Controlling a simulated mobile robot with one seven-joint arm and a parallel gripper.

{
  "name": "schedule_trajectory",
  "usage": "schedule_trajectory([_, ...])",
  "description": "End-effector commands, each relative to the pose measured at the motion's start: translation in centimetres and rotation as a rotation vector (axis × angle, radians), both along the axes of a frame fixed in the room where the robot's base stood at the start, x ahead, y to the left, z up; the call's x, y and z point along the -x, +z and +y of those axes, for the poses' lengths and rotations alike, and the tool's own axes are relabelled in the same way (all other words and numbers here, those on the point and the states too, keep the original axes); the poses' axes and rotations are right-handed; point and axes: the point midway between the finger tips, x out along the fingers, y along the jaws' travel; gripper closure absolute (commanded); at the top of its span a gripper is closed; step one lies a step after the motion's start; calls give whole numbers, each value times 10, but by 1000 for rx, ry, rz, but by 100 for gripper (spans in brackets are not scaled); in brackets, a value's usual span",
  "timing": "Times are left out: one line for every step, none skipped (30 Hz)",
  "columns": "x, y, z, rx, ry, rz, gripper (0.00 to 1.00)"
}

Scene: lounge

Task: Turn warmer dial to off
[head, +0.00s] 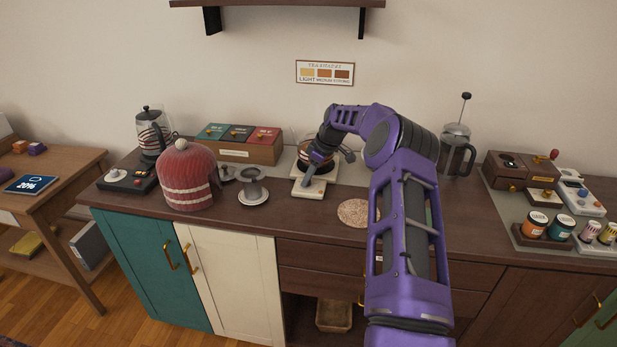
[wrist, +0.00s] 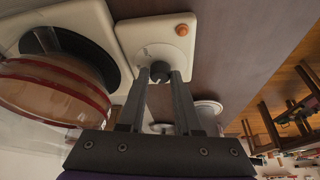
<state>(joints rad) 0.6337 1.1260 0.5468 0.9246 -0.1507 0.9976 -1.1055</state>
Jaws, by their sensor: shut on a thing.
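The warmer (head: 317,189) is a cream, flat unit on the counter, and its front panel (wrist: 150,35) shows in the wrist view. A round orange light (wrist: 182,30) sits on that panel. The dark dial (wrist: 160,69) is at the panel's near end. My gripper (wrist: 163,78) is shut on the dial, with one finger on each side of it. In the head view my gripper (head: 306,180) reaches down over the front of the warmer. A glass pot of amber tea (wrist: 55,90) stands on the warmer beside the fingers. The dial's markings are too small to read.
A French press (head: 456,150) stands further right.

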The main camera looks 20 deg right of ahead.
Motion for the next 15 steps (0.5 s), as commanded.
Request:
schedule_trajectory([0,0,-1,1,10,-1,100])
schedule_trajectory([0,0,-1,1,16,-1,100])
schedule_trajectory([0,0,-1,1,22,0,100])
schedule_trajectory([0,0,-1,1,26,1,100])
schedule_trajectory([0,0,-1,1,30,0,100])
schedule_trajectory([0,0,-1,1,33,0,100])
schedule_trajectory([0,0,-1,1,35,1,100])
schedule_trajectory([0,0,-1,1,36,0,100])
schedule_trajectory([0,0,-1,1,36,0,100])
schedule_trajectory([0,0,-1,2,37,0,100])
schedule_trajectory([0,0,-1,2,37,0,100])
schedule_trajectory([0,0,0,2,37,0,100])
schedule_trajectory([0,0,-1,2,37,0,100])
schedule_trajectory([0,0,0,2,37,0,100])
schedule_trajectory([0,0,-1,1,36,0,100])
